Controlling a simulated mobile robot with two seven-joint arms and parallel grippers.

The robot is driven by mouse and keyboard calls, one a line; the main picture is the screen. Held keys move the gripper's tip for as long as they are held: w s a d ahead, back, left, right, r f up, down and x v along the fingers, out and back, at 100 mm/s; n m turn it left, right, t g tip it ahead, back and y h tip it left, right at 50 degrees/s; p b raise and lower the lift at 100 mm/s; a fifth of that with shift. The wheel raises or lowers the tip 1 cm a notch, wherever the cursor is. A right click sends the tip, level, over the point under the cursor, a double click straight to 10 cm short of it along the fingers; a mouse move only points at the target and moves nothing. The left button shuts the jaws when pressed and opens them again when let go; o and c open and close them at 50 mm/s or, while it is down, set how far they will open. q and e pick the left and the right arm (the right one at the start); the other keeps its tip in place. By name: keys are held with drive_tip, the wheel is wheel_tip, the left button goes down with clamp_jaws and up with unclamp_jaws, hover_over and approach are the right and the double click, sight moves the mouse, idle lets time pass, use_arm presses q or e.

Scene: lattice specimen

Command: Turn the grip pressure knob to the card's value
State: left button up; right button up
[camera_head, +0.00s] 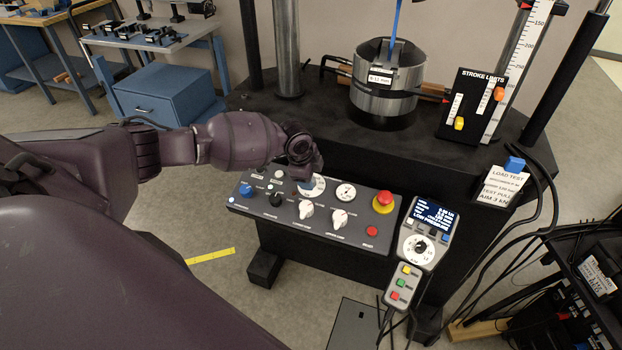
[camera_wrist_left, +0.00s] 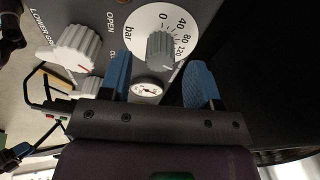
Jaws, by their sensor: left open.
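The grip pressure knob (camera_wrist_left: 160,48) is a small grey knob on a white dial (camera_wrist_left: 140,28) marked in bar, with 40, 80 and 120 legible. Its pointer direction is hard to tell. In the head view the dial (camera_head: 312,187) is partly hidden by my left gripper (camera_head: 305,165), which hangs over the console. In the left wrist view the left gripper (camera_wrist_left: 158,82) is open, its blue fingertips on either side of the knob, without clear contact. The card (camera_head: 496,187) is white and hangs at the right; its pressure value is too small to read. My right gripper is out of view.
The console (camera_head: 300,232) also carries white lever knobs (camera_head: 340,219), a gauge (camera_head: 346,192) and a red stop button (camera_head: 384,201). A pendant with a lit display (camera_head: 433,214) stands at its right. The machine's steel cylinder (camera_head: 387,95) rises behind.

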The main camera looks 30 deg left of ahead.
use_arm(q)
drive_tip(key=v, duration=0.8)
drive_tip(key=shift+p, duration=0.4)
drive_tip(key=shift+r, duration=0.15)
